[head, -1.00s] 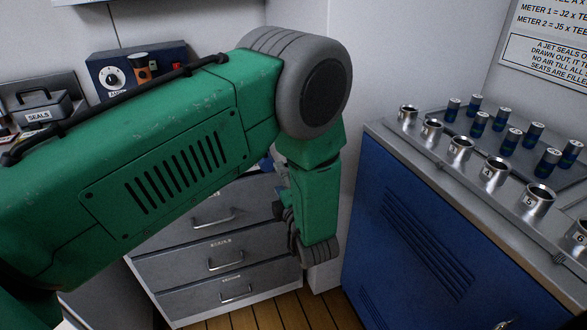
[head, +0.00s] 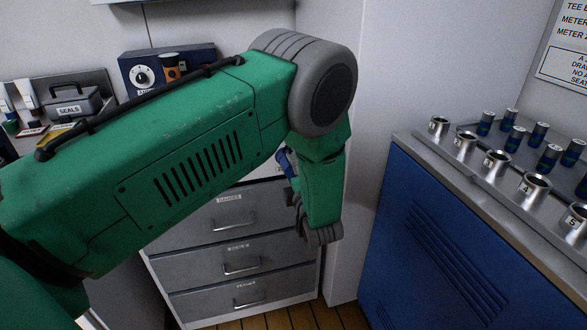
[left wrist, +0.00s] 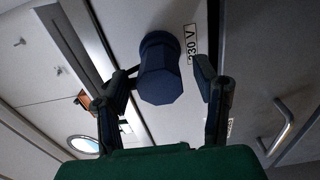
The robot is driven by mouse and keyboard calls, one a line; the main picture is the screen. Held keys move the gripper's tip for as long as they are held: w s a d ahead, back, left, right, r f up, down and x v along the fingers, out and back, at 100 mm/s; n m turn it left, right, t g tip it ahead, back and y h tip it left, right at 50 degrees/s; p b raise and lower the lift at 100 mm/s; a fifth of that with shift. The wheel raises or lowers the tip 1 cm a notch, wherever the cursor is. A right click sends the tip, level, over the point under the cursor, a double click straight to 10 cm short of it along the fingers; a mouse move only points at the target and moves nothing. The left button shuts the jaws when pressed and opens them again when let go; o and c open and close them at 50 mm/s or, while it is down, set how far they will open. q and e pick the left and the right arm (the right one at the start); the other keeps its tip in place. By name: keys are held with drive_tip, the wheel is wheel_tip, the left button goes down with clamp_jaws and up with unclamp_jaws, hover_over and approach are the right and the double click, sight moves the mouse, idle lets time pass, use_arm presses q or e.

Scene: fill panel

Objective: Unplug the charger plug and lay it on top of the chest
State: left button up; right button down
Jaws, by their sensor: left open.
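The charger plug (left wrist: 159,72) is a dark blue, faceted body in the left wrist view, standing out from a pale wall panel beside a "230 V" label. My left gripper (left wrist: 165,66) is open, with one finger on each side of the plug and a visible gap at both sides. In the head view my green left arm hides most of the gripper. A small blue part (head: 285,163) shows beside the wrist; I cannot tell whether it is the plug or a finger. The grey chest of drawers (head: 208,233) stands below, its top mostly hidden. My right gripper is out of view.
A blue cabinet (head: 435,235) at the right carries metal cups and several dark cells. A seals box (head: 75,104) and a dark blue unit with a dial (head: 142,76) stand at the back left. A drawer handle (left wrist: 284,126) lies right of the gripper.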

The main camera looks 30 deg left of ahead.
sight(288, 166)
use_arm(q)
drive_tip(key=a, duration=0.1)
drive_tip(key=w+a, duration=0.1)
drive_tip(key=a, duration=0.1)
drive_tip(key=shift+w+f+b, duration=0.2)
drive_tip(key=shift+f+b, duration=0.1)
drive_tip(key=shift+w+d+r, duration=0.1)
drive_tip(key=shift+d+r, duration=0.15)
drive_tip(key=shift+d, duration=0.2)
drive_tip(key=shift+d+r, duration=0.2)
drive_tip(key=shift+d, duration=0.35)
drive_tip(key=shift+a+f, duration=0.2)
drive_tip(key=shift+a, duration=0.7)
drive_tip(key=shift+d+r, duration=0.2)
drive_tip(key=shift+d, duration=0.5)
drive_tip(key=shift+a+f, duration=0.3)
drive_tip(key=shift+a, duration=0.3)
drive_tip(key=c, duration=0.4)
drive_tip(key=shift+d, duration=0.2)
clamp_jaws()
drive_tip(key=shift+d, duration=0.2)
drive_tip(key=shift+v, duration=0.9)
drive_tip(key=shift+p+v, duration=0.65)
drive_tip(key=shift+v, duration=1.4)
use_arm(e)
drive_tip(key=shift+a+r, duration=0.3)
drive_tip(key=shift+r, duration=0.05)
